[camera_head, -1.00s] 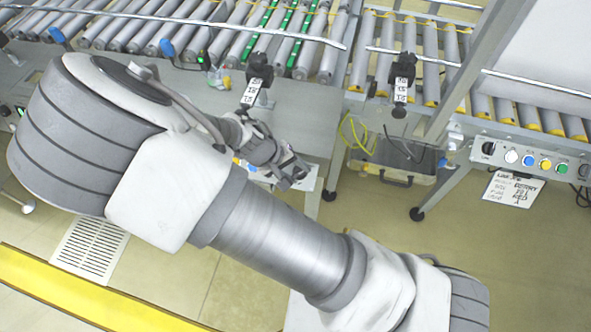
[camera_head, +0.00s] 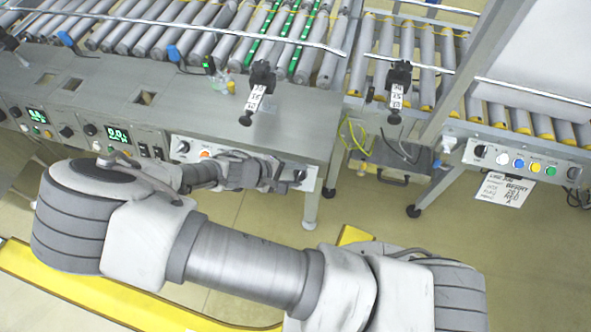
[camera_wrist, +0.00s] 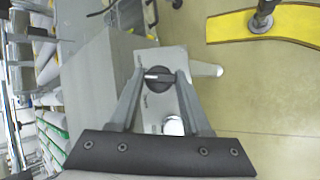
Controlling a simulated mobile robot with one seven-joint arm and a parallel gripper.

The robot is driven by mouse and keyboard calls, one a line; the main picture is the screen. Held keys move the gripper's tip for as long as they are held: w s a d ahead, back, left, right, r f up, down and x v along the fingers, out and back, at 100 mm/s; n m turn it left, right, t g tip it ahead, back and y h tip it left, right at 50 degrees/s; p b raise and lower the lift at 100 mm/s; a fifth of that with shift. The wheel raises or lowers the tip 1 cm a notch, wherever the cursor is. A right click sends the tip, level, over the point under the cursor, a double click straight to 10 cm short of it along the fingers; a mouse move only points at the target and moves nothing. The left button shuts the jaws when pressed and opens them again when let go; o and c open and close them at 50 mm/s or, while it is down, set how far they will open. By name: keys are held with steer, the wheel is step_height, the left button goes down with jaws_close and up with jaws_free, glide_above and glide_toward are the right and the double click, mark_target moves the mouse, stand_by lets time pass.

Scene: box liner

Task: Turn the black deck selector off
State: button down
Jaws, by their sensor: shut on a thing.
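A black deck selector (camera_wrist: 158,79) sits on a light grey panel (camera_wrist: 152,108). In the wrist view it lies between the two fingertips of my gripper (camera_wrist: 159,76), which is shut on it. A white mark on the knob points left in that view, toward small printed labels that I cannot read. In the head view my gripper (camera_head: 281,177) is at the right end of the front panel (camera_head: 308,182), and the knob (camera_head: 299,176) shows just beyond it.
An orange button (camera_head: 205,153) is farther left on the panel. Another control box (camera_head: 526,163) with several coloured buttons hangs at right. Roller conveyors (camera_head: 230,40) run behind. A yellow floor strip (camera_head: 90,300) lies in front.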

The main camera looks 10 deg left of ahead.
steer(key=shift+n+t, duration=0.5)
steer(key=shift+n, duration=0.5)
steer(key=shift+a, duration=0.1)
steer(key=shift+c, duration=1.8)
jaws_free()
